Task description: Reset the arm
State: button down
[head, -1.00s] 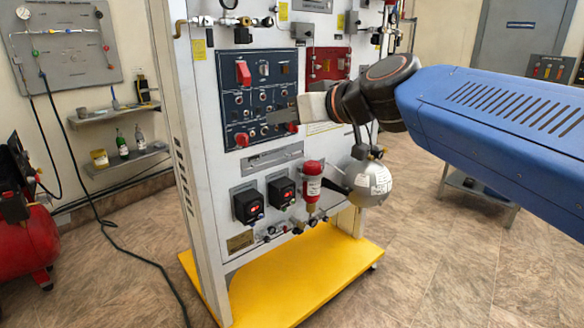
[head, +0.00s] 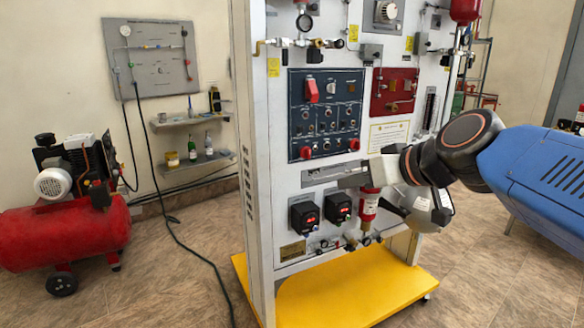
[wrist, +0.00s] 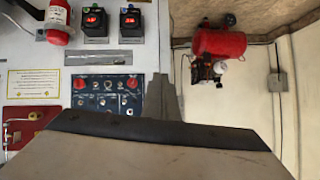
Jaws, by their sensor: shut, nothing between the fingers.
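My arm reaches in from the right in the head view. My gripper (head: 350,181) points left, in front of the white trainer panel (head: 277,150), just below the dark blue control panel (head: 316,88). It covers part of the pale drawer-like strip there; I cannot tell whether it touches. In the wrist view my gripper (wrist: 163,97) is shut and empty, beside the blue panel (wrist: 106,86), which appears upside down.
Two black gauges (head: 305,214) are lower left. The yellow base (head: 345,298) juts out at the floor.

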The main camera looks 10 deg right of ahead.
jog(key=s+d+f+m+g+h, duration=0.1)
jog(key=s+d+f+g+h, duration=0.1)
jog(key=s+f, duration=0.5)
jog(key=s+d+f+m+g+h, duration=0.2)
jog(key=s+f, duration=0.6)
jog(key=f, duration=0.7)
jog(key=d+g+h, duration=0.1)
jog(key=d+g, duration=0.1)
jog(key=d, duration=0.1)
jog(key=shift+d+f, duration=0.15)
jog(key=shift+d, duration=0.2)
